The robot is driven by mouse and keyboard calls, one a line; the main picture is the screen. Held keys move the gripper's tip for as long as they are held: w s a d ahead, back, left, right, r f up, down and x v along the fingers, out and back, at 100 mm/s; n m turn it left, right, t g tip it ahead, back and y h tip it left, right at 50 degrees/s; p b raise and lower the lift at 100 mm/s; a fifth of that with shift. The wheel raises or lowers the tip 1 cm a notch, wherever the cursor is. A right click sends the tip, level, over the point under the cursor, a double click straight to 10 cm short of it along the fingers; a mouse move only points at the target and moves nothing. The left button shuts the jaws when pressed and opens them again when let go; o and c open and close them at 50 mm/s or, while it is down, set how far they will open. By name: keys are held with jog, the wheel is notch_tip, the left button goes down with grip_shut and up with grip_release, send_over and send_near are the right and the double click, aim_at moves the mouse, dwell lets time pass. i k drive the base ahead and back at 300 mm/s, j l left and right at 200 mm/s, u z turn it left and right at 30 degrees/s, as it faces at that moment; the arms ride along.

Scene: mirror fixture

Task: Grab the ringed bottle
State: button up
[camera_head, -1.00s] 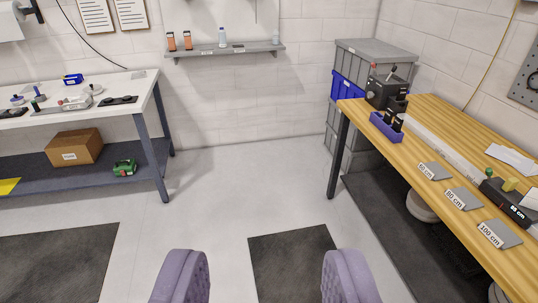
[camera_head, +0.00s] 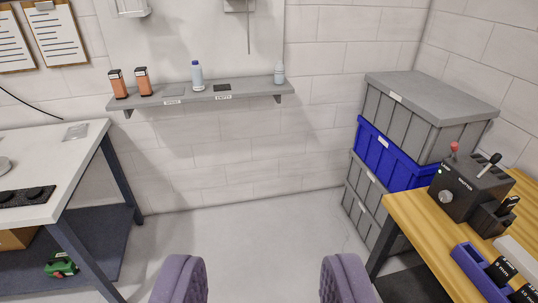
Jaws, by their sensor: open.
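Bottles stand on a grey wall shelf (camera_head: 205,95) ahead of me. A white bottle with a blue cap (camera_head: 197,77) is near its middle. A smaller pale bottle (camera_head: 279,74) is near its right end. Two orange containers with dark tops, one at the far left (camera_head: 118,84) and one beside it (camera_head: 142,82), share the shelf. I cannot tell which bottle has a ring; they are too small here. My gripper (camera_head: 263,268) shows two purple padded fingers wide apart at the bottom of the view, empty and well short of the shelf.
A white table (camera_head: 75,150) stands at left, with a green item (camera_head: 61,265) on its lower shelf. The floor (camera_head: 250,235) between is clear.

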aim_at(279, 68)
jog(key=i, duration=0.85)
jog(key=i+z, duration=0.1)
jog(key=i, duration=0.7)
jog(key=i+j, duration=0.1)
jog(key=i, duration=1.6)
jog(key=i+j+z, duration=0.1)
jog(key=i, duration=0.7)
